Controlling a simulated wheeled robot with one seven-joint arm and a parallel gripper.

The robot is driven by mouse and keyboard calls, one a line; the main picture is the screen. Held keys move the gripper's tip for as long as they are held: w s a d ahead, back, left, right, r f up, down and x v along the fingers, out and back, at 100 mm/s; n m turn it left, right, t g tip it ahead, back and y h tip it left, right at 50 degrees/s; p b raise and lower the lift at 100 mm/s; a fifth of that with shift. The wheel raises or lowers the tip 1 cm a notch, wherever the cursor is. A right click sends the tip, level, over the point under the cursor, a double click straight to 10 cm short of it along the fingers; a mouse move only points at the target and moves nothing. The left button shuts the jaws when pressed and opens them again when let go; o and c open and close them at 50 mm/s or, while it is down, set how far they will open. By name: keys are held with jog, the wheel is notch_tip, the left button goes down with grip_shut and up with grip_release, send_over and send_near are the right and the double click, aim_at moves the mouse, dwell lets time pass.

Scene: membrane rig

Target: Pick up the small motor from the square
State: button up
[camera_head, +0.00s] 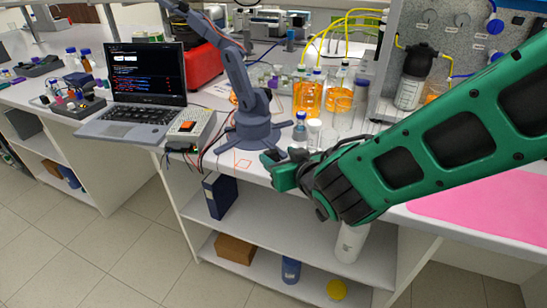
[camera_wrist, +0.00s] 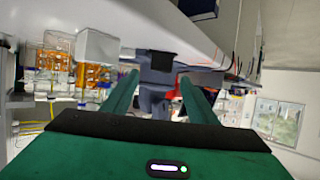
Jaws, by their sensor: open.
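My green gripper (camera_head: 273,168) is over the front edge of the white bench, just right of the blue-grey robot arm's base. Its two fingers stand apart in the wrist view (camera_wrist: 159,82). A small dark block (camera_wrist: 158,62), which looks like the motor, shows between the fingertips against the bench top; I cannot tell whether they touch it. In the head view a dark shape (camera_head: 273,156) shows at the fingertips, partly hidden by my gripper. A thin orange square outline (camera_head: 243,163) on the bench, left of my gripper, looks empty.
The blue-grey robot arm (camera_head: 250,100) stands close behind my gripper. A power box (camera_head: 190,127) and a laptop (camera_head: 132,90) are to the left. Glass bottles with orange liquid (camera_head: 308,95) stand behind. A pink mat (camera_head: 490,205) lies to the right.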

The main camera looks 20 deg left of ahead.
aim_at(272, 152)
jog(key=shift+x, duration=2.3)
jog(key=shift+f, duration=0.15)
jog(key=shift+c, duration=0.7)
jog(key=c, duration=1)
jog(key=shift+d, duration=0.1)
